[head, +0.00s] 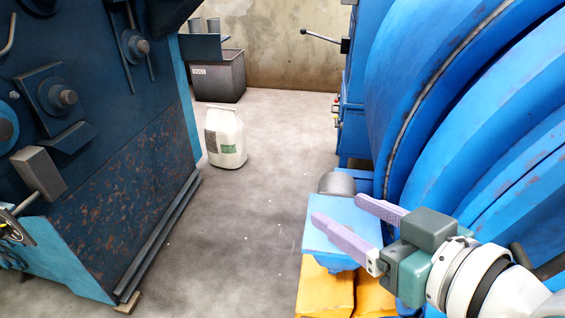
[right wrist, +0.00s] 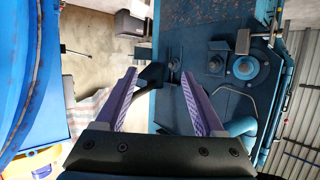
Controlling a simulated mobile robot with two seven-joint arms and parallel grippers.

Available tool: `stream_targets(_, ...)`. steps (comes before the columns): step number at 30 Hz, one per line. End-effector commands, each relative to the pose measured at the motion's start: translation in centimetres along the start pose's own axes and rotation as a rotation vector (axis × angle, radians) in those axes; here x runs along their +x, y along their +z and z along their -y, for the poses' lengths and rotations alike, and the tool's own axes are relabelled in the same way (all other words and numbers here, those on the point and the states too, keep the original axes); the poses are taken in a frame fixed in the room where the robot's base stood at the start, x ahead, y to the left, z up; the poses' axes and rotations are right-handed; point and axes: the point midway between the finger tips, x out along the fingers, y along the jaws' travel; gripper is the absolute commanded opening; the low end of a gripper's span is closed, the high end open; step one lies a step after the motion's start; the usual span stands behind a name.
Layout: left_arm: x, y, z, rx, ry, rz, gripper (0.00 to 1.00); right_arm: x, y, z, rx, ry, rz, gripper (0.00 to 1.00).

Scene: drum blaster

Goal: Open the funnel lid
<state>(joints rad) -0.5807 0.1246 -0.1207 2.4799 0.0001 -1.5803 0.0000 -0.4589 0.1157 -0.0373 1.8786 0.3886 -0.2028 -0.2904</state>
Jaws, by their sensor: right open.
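My right gripper (head: 337,208) reaches in from the lower right in the head view, with its two lilac fingers spread apart and nothing between them. In the right wrist view, the fingers (right wrist: 158,73) are also open and empty, pointing towards the dark blue machine. I cannot pick out the funnel lid with certainty in either view. A light blue sloped part (head: 325,250) on yellow blocks lies below the fingers in the head view; contact cannot be told. My left gripper is not in view.
A large blue drum machine (head: 420,100) fills the right side. A dark blue rusted machine (head: 110,190) stands at the left. A white container (head: 225,136) stands on the floor between them, with a grey bin (head: 220,77) behind. The middle floor is mostly clear.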

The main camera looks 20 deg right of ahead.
Motion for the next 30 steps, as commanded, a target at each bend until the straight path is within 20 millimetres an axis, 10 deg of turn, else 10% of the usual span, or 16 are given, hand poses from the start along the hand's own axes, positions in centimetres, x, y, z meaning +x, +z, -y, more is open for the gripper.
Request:
stream_targets(1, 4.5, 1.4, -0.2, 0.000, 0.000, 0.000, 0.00, 1.8, 4.2, -0.7, 0.006, 0.021, -0.033, 0.70)
stream_targets(3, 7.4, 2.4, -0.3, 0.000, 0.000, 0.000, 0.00, 2.9, 6.7, -1.7, 0.012, 0.053, -0.086, 0.70)
stream_targets(13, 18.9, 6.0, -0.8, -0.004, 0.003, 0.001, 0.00, 6.2, 16.4, -6.5, 0.026, 0.226, -0.293, 0.70)
stream_targets(30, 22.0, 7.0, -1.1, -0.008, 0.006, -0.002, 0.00, 11.0, 16.0, -9.4, 0.026, 0.286, -0.358, 0.70)
